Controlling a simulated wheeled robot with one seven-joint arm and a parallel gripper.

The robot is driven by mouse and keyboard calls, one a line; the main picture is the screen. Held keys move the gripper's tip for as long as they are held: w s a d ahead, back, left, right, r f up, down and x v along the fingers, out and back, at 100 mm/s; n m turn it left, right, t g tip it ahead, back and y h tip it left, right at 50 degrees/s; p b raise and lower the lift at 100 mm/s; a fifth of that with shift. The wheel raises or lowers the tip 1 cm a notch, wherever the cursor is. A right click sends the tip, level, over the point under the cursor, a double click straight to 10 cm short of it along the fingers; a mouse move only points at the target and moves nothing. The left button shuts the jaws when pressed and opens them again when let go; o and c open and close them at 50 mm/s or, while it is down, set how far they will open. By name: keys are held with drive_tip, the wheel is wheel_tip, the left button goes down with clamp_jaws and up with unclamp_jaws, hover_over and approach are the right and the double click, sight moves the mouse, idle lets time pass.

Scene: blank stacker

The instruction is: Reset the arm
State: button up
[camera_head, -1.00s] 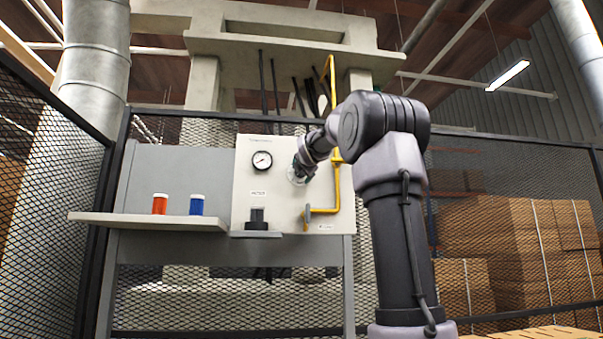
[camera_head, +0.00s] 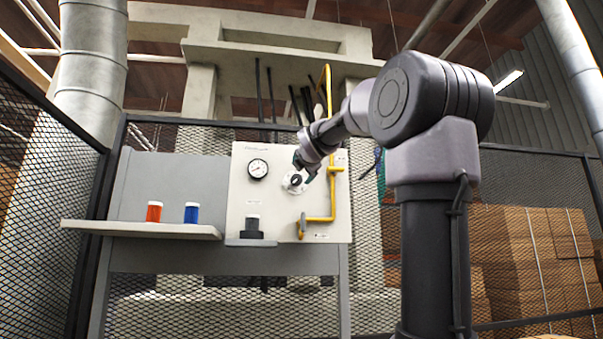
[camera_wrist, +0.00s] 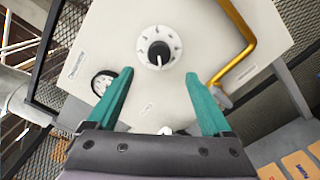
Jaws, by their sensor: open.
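My gripper (camera_head: 307,174) is in front of the white control panel (camera_head: 240,205), near its upper right. In the wrist view my gripper's green fingers (camera_wrist: 162,98) are spread wide with nothing between them. Beyond the fingertips, the black-centred dial knob (camera_wrist: 158,52) sits on a round white scale plate. It also shows in the head view as a dial knob (camera_head: 294,181) just left of my gripper. The fingers are apart from the knob.
A gauge (camera_head: 258,168) and a yellow pipe (camera_head: 332,200) are on the panel. An orange jar (camera_head: 154,211) and a blue jar (camera_head: 191,212) stand on the shelf (camera_head: 140,229) at left. A black-capped fitting (camera_head: 252,227) sits low on the panel. Mesh fencing surrounds the cell; boxes (camera_head: 515,250) stand at right.

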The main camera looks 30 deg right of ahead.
idle(0.3)
drive_tip(key=s+a+f+m+g+y, duration=0.2)
drive_tip(key=s+a+f+m, duration=0.3)
drive_tip(key=f, duration=0.8)
drive_tip(key=s+a+f+m+g+y, duration=0.2)
drive_tip(key=s+a+f+m+g, duration=0.2)
drive_tip(key=s+f+m, duration=0.8)
drive_tip(key=s+a+f+m+g+y, duration=0.3)
drive_tip(key=s+a+f+m, duration=0.3)
drive_tip(key=f, duration=1)
drive_tip(key=s+m+g, duration=0.1)
drive_tip(key=s+m, duration=0.1)
drive_tip(key=s, duration=0.1)
drive_tip(key=shift+s+a+m, duration=0.15)
drive_tip(key=shift+m, duration=0.25)
